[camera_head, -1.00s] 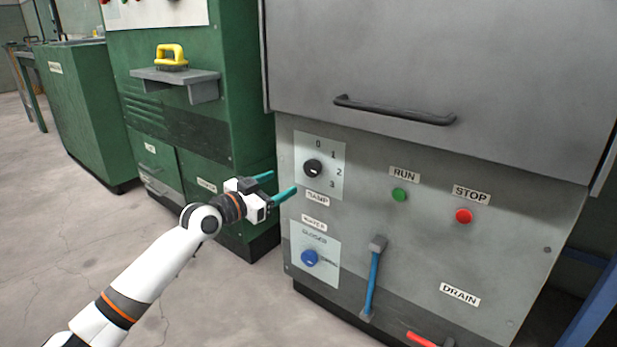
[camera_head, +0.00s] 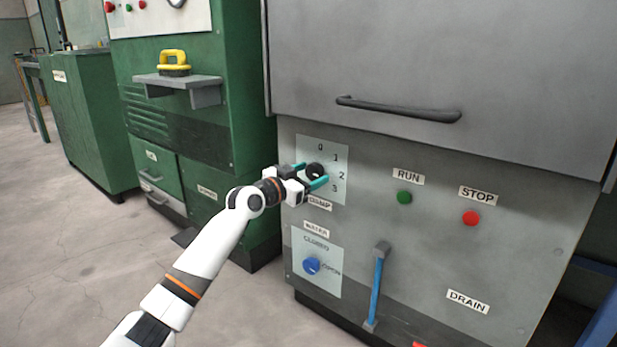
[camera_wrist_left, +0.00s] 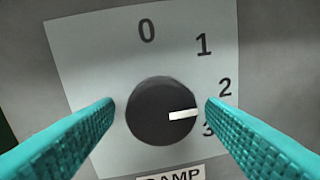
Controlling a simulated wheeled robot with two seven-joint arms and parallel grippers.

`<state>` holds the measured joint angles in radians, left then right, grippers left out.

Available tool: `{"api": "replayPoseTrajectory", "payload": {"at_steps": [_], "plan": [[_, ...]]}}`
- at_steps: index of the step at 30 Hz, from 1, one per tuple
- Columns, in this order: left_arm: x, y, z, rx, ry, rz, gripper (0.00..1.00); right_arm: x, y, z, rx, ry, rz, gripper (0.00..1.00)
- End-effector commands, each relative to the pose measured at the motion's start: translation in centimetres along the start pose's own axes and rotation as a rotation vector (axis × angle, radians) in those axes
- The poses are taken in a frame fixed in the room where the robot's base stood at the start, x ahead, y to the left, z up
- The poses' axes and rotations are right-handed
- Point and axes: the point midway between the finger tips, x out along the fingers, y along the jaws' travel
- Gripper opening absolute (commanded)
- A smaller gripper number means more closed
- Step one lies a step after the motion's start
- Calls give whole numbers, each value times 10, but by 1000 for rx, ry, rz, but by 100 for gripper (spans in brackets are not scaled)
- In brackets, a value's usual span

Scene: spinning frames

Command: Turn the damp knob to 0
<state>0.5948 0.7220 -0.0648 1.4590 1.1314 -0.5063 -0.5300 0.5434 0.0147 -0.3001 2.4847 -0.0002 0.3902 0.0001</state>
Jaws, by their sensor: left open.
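The damp knob (camera_head: 315,171) is a round black dial on a pale plate (camera_head: 336,155) marked 0, 1, 2 and 3, on the grey machine. In the left wrist view the damp knob (camera_wrist_left: 162,111) shows a white pointer line aimed right, between 2 and 3 and nearer to 2. My left gripper (camera_head: 313,176) is open, its teal fingers on either side of the knob. In the wrist view the fingers (camera_wrist_left: 160,112) stand apart from the knob's sides. The DAMP label below is partly hidden. My right gripper is not in view.
Below sits a blue water knob (camera_head: 312,265), and beside it a blue lever (camera_head: 376,285). A green RUN button (camera_head: 404,197) and a red STOP button (camera_head: 471,218) are to the right. A dark handle (camera_head: 398,108) juts out above. Green cabinets (camera_head: 190,110) stand left.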

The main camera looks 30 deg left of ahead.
Motion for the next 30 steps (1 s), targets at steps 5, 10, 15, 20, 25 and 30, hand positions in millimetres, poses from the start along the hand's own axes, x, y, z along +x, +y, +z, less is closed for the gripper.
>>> {"api": "replayPoseTrajectory", "payload": {"at_steps": [5, 10, 15, 20, 25, 30], "plan": [[0, 0, 0, 0, 0, 0, 52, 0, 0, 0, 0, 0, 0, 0], [0, 0, 0, 0, 0, 0, 24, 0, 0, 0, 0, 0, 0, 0], [0, 0, 0, -6, -1, 0, 20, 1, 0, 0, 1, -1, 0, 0], [0, 0, 1, -40, -4, 0, 20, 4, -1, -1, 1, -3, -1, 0], [0, -1, 2, -128, -12, 1, 20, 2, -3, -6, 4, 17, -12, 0], [0, -1, 2, -263, -24, 3, 20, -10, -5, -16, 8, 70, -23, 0]]}}
